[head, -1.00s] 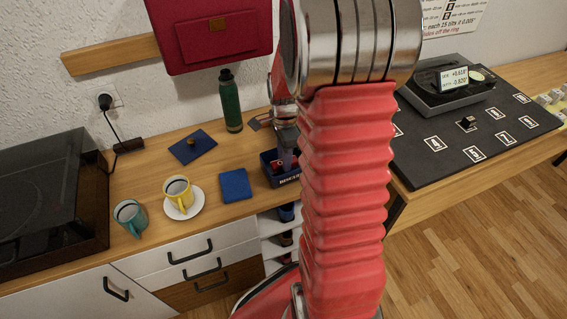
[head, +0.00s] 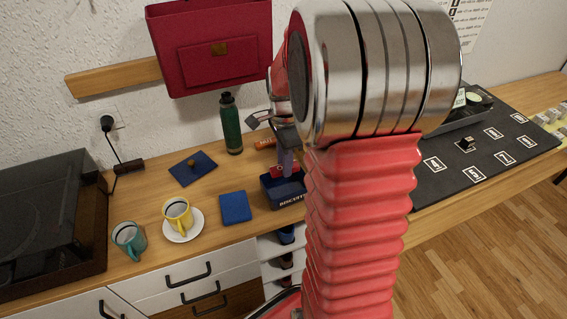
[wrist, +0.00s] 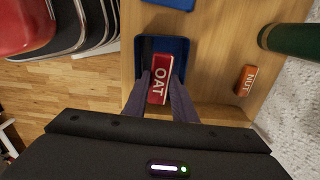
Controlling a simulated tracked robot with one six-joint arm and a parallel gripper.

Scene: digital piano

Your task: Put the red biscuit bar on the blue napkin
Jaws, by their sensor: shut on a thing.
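The red biscuit bar (wrist: 159,86), lettered OAT, is between the two fingers of my gripper (wrist: 162,92) in the wrist view. My gripper is shut on it. The bar is in or just over the blue biscuit box (wrist: 178,45); I cannot tell whether it touches the bottom. In the head view my gripper (head: 285,165) points down at the box (head: 285,202), with a bit of red at its tips. A blue square (head: 235,207), which looks like the napkin, lies flat and bare to the left of the box.
A yellow cup (head: 178,213) on a saucer and a teal mug (head: 129,240) stand left of the napkin. A dark blue flat item (head: 193,168) lies behind. A green bottle (head: 231,124) and an orange NUT bar (wrist: 246,80) are near the wall.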

